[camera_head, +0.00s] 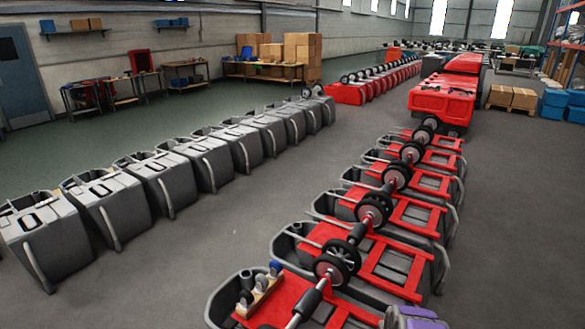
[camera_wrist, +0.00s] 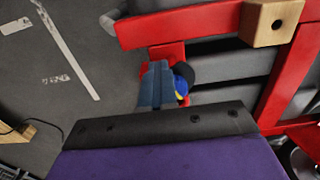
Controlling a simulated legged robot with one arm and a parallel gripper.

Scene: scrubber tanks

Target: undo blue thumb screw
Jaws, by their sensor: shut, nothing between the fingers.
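My gripper (camera_wrist: 157,86) shows in the wrist view, its grey-blue fingers together and empty, in front of a red frame (camera_wrist: 190,24). A small blue part (camera_wrist: 181,85), which looks like the blue thumb screw, sits just right of the fingers. It has a bit of yellow and a dark round part beside it. The fingers partly hide it, and I cannot tell whether they touch it. In the head view the fingers are not visible.
A wooden block (camera_wrist: 270,22) sits on the red frame at upper right. In the head view, red-topped tanks with wheels (camera_head: 372,212) form a row on the right. Grey tanks (camera_head: 160,178) stand in a row at left, with clear floor (camera_head: 225,225) between.

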